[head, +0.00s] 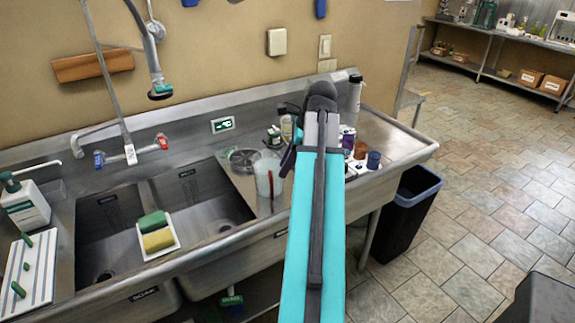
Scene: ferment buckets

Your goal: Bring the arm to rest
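My arm (315,220), teal with a dark centre strip, reaches from the bottom of the head view toward the back of the steel sink counter. Its far end is a dark rounded joint near the wall side of the counter. Some dark parts show just left of that joint, but my gripper's fingers cannot be made out. The arm hides part of the counter behind it. I cannot tell whether the gripper holds anything.
A translucent container (268,178), small bottles and cups (373,160) stand near the arm. A black bin (405,215) stands beside the unit. Tiled floor (475,190) at right is largely clear.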

